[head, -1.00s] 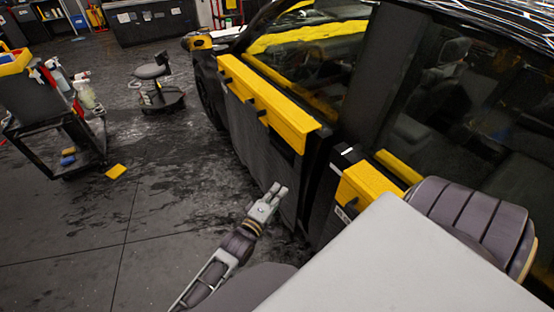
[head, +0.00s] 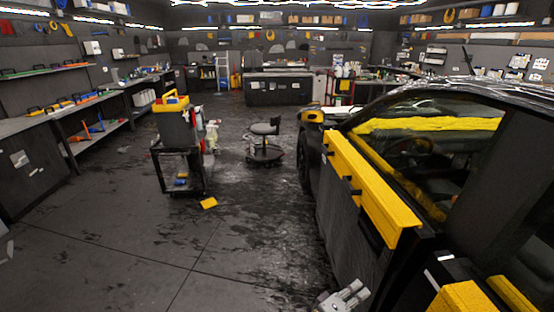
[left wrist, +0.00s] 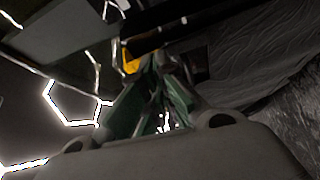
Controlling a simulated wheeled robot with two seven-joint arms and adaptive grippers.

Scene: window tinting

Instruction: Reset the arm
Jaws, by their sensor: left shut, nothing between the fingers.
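My left gripper (head: 344,297) shows at the bottom edge of the head view, to the right of the middle. It is shut and empty, beside the lower part of the car's door. Its fingers also show in the left wrist view (left wrist: 155,100), dark and blurred against the ceiling lights. The car (head: 345,225) stands on the right with yellow padding (head: 372,190) along its door. My right gripper is not in view.
A black cart (head: 181,170) with bottles and a yellow-topped box stands left of the middle. A stool (head: 265,140) stands behind it. A yellow sponge-like block (head: 208,203) lies on the floor. Workbenches (head: 60,120) line the left wall. The front floor is open.

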